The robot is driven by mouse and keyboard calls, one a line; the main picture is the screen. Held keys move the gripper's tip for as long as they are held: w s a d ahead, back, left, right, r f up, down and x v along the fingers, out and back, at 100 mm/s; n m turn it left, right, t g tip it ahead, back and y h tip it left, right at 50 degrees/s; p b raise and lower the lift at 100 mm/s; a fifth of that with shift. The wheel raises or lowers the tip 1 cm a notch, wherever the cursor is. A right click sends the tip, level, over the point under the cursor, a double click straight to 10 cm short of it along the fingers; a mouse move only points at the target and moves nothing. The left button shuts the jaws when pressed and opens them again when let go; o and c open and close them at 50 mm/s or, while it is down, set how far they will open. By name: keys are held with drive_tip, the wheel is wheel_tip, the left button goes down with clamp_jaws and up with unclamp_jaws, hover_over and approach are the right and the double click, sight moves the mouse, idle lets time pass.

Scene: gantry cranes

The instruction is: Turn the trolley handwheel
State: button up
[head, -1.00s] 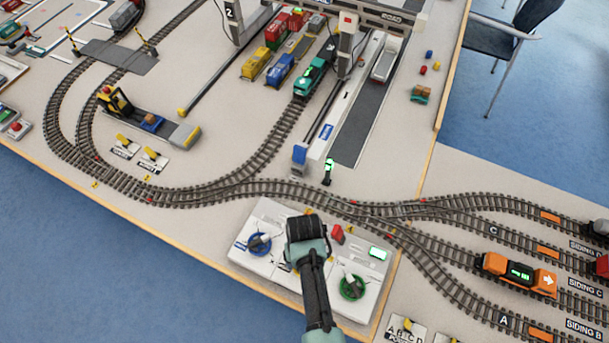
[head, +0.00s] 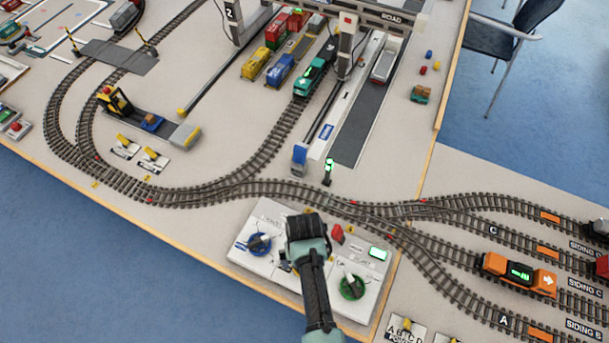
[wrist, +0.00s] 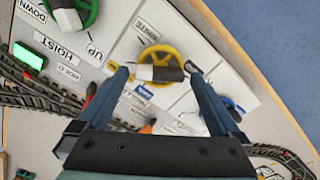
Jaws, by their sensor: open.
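A yellow handwheel (wrist: 180,53) shows in the wrist view on a white control panel (wrist: 113,72), with a white and dark grip piece across it. My gripper (wrist: 158,74) is open, its two fingers on either side of the yellow wheel's near part. I cannot tell whether they touch it. In the head view my gripper (head: 306,235) hides the yellow wheel. A green handwheel (head: 352,288) marked HOIST in the wrist view lies to one side, and a blue handwheel (head: 259,244) to the other. The label by the yellow wheel is too small to read surely.
Railway tracks (head: 270,188) curve close behind the panel. An orange locomotive (head: 518,274) stands at the right. The table edge lies in front.

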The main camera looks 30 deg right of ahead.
wheel_tip(320, 180, up, 12)
drive_tip(key=shift+r, duration=0.15)
idle(0.3)
idle(1.2)
